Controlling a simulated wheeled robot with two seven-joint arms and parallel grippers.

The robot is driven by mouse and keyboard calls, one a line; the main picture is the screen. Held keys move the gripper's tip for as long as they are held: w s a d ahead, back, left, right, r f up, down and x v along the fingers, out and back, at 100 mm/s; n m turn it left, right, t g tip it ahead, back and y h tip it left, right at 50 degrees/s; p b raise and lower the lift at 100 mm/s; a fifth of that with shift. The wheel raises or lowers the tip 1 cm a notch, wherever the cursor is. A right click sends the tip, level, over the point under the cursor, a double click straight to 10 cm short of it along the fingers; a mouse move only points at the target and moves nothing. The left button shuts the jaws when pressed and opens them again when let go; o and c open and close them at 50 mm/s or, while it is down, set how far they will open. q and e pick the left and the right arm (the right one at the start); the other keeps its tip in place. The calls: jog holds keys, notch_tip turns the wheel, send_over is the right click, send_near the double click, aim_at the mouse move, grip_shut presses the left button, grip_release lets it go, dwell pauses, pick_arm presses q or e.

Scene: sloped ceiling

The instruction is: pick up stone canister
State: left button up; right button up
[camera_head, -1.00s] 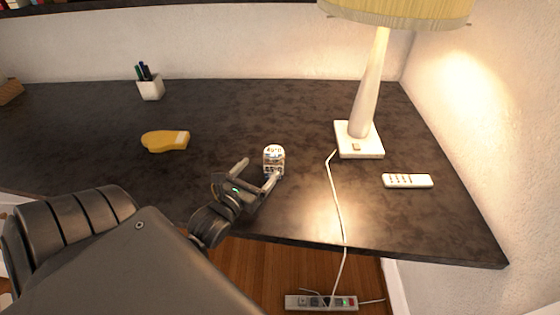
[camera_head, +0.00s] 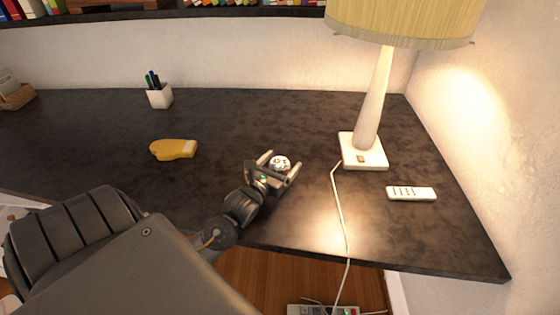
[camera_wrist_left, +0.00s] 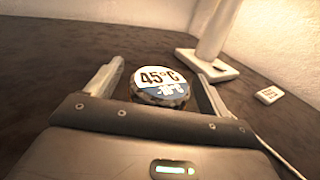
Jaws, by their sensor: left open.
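The stone canister (camera_head: 281,162) is a small round container standing on the dark desk, left of the lamp. My left gripper (camera_head: 280,161) is open, with one finger on each side of the canister. In the left wrist view the canister sits between the fingers, with gaps seen at both sides. The gripper body hides its lower near side. My right gripper is out of view.
A lamp (camera_head: 366,110) on a white base stands to the right, its cord crossing the desk. A yellow object (camera_head: 174,149) and a pen cup (camera_head: 159,96) are to the left. The desk between is clear.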

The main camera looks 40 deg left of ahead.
pick_arm(q)
jog(key=shift+w+a, duration=0.1)
jog(key=shift+w, duration=0.55)
jog(key=shift+c, duration=0.5)
jog(key=c, duration=1.2)
jog(key=shift+c, duration=0.3)
jog(key=shift+r, duration=0.1)
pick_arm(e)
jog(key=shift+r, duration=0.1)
pick_arm(q)
jog(key=shift+r, duration=0.1)
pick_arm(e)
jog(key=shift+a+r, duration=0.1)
